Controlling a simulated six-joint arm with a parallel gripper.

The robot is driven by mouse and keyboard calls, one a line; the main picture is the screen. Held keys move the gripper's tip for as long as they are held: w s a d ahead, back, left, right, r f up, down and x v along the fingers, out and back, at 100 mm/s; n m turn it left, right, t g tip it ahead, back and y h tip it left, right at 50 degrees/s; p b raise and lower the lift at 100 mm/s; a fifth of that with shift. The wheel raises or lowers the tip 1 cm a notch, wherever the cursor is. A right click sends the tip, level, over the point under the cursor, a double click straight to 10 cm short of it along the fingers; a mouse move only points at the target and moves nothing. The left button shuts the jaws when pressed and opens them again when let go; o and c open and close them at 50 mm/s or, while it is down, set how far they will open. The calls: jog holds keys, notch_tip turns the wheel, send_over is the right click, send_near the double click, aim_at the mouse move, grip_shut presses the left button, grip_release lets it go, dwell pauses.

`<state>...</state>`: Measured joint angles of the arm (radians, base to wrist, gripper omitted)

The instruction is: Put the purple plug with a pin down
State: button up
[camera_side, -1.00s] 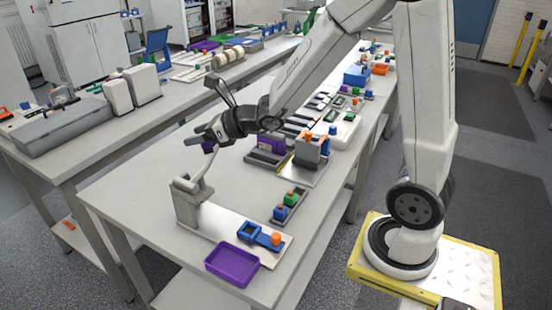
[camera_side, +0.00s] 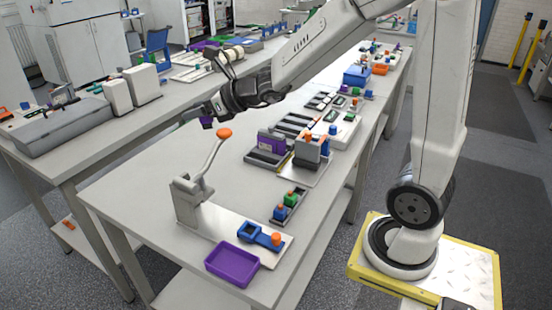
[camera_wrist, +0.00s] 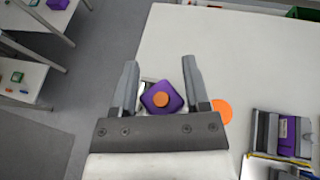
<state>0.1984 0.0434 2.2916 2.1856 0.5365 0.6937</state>
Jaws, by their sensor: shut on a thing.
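The purple plug (camera_wrist: 149,101) is between the fingers of my gripper (camera_wrist: 160,65) in the wrist view, with a round orange part on its middle. My gripper is shut on the plug. In the side view, my gripper (camera_side: 200,117) holds the purple plug (camera_side: 207,123) in the air above the table, near the top of a raised lever (camera_side: 208,158). The plug is small there, and I cannot make out its pin.
The lever's orange knob (camera_side: 224,133) also shows right of my fingers in the wrist view (camera_wrist: 221,111). A purple tray (camera_side: 232,264) lies at the table's front. A blue holder (camera_side: 249,232) and a grey block (camera_side: 307,150) stand on the table. The table's left part is clear.

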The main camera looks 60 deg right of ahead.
jog(key=w+d+m+h, duration=0.2)
jog(key=w+d+h, duration=0.1)
jog(key=d, duration=1.2)
jog(key=shift+w+d+r+m, duration=0.15)
jog(key=shift+d+r+m, duration=0.05)
jog(key=shift+d+m, duration=0.2)
jog(key=s+d+m+h, duration=0.1)
jog(key=d, duration=0.4)
jog(key=d+h, duration=0.1)
jog(key=d, duration=0.5)
jog(key=s+d+m+h, duration=0.1)
jog(key=d, duration=0.5)
jog(key=shift+s+f+m, duration=0.25)
jog(key=shift+s+m, duration=0.05)
grip_shut()
notch_tip(320, 180, down, 13)
jog(key=shift+s+d+f, duration=0.15)
jog(key=shift+d, duration=0.15)
jog(key=shift+f, duration=0.1)
